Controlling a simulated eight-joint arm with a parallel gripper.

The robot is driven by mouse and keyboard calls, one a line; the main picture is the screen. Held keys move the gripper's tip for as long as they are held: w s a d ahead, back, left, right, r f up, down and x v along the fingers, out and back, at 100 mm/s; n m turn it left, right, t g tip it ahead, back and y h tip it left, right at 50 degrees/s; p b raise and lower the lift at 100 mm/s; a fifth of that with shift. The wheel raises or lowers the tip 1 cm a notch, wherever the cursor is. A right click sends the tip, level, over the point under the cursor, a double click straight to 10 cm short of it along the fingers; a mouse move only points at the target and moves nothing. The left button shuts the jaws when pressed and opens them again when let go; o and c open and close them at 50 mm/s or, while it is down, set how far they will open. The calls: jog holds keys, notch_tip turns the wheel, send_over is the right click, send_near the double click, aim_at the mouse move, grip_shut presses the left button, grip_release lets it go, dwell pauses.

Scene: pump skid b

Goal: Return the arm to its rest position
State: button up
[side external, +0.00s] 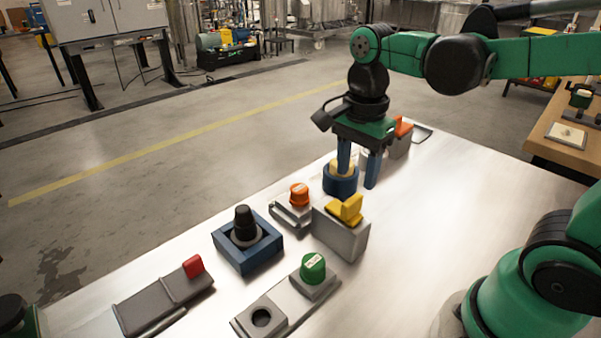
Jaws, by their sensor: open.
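My green and black arm reaches in from the right over the pale metal table (400,270). My gripper (357,178) points down near the table's back edge, with its two blue fingers apart. A round blue base with a cream top (340,185) stands at the fingers. The left finger overlaps it in the picture, and the right finger is to its right. I cannot tell whether a finger touches it. No held thing shows between the fingers.
Nearby stand an orange knob (299,193), a yellow switch on a grey block (345,225), a green knob (313,268), a black knob in a blue frame (245,230), and a red-handled grey unit (170,290). An orange-topped block (400,140) is behind my gripper. The table's right part is clear.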

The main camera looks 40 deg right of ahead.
jog(key=n+t, duration=0.1)
jog(key=n, duration=0.3)
jog(key=shift+a+f+t, duration=0.15)
jog(key=shift+f+t, duration=0.05)
jog(key=shift+t, duration=0.2)
jog(key=n, duration=0.2)
jog(key=n+t, duration=0.1)
jog(key=n, duration=0.1)
jog(key=n+t, duration=0.1)
jog(key=n, duration=0.1)
jog(key=shift+w+a+f, duration=0.1)
jog(key=shift+a+f, duration=0.05)
jog(key=shift+f, duration=0.1)
jog(key=n+t, duration=0.1)
jog(key=n, duration=0.2)
jog(key=shift+a, duration=0.1)
jog(key=n, duration=0.1)
jog(key=n+t, duration=0.1)
jog(key=n, duration=0.1)
jog(key=n+t, duration=0.1)
jog(key=n, duration=0.1)
jog(key=shift+w+a+f, duration=0.1)
jog(key=shift+w, duration=0.15)
